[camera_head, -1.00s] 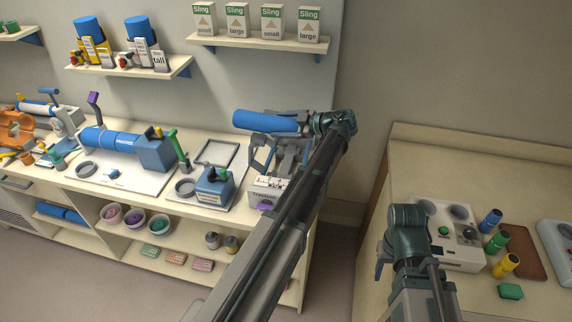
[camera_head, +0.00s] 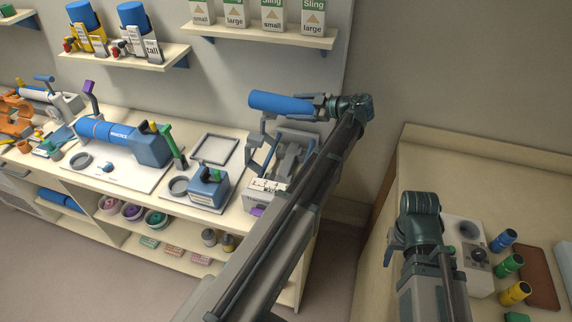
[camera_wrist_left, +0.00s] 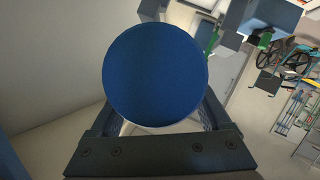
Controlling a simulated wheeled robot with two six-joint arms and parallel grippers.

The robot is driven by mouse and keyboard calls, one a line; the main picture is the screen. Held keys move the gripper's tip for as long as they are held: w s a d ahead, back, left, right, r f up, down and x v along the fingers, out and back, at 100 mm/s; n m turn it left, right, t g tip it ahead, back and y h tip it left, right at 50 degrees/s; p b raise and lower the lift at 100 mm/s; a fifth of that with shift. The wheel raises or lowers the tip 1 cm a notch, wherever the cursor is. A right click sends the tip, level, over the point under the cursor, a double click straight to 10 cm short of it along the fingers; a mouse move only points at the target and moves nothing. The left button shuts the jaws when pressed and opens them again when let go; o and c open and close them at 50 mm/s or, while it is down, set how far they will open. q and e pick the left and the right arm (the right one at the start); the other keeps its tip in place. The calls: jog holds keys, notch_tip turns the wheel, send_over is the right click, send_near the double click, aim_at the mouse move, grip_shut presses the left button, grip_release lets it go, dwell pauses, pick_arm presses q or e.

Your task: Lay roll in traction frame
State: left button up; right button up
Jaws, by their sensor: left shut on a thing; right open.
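A blue roll (camera_head: 282,104) is held roughly level above the back counter, and its round blue end fills the middle of the left wrist view (camera_wrist_left: 155,75). My left gripper (camera_head: 326,106) is shut on the roll's right end. The traction frame (camera_head: 283,150), a grey metal frame on a white base with a label, stands on the counter right below the roll. The roll appears above the frame's uprights; I cannot tell whether it touches them. My left arm hides the frame's right side. My right gripper (camera_head: 414,252) is by the right counter, its fingers mostly hidden.
A blue cylinder device (camera_head: 108,132) and a small blue box (camera_head: 208,187) stand left of the frame. A shelf with sling boxes (camera_head: 272,37) hangs above. The right counter holds a grey-white device (camera_head: 468,237) and coloured cups (camera_head: 509,265).

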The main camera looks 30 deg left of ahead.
pick_arm(q)
jog(key=shift+w, duration=0.2)
jog(key=shift+w+f+b, duration=0.2)
jog(key=shift+f+b, duration=0.1)
jog(key=shift+f, duration=0.25)
jog(key=shift+s+f+b, duration=0.2)
jog(key=shift+f+b, duration=0.05)
jog(key=shift+b, duration=0.35)
jog(key=shift+w+f+b, duration=0.15)
jog(key=shift+f+b, duration=0.2)
jog(key=shift+f, duration=0.1)
notch_tip(320, 180, down, 12)
jog(key=b, duration=1.1)
jog(key=shift+r, duration=0.25)
pick_arm(e)
notch_tip(320, 180, down, 14)
jog(key=shift+w, duration=0.3)
pick_arm(q)
jog(key=shift+b, duration=0.35)
pick_arm(e)
jog(key=shift+f, duration=0.1)
pick_arm(q)
notch_tip(320, 180, down, 6)
jog(key=b, duration=0.5)
jog(key=shift+b, duration=0.4)
pick_arm(e)
notch_tip(320, 180, down, 6)
jog(key=shift+r, duration=0.1)
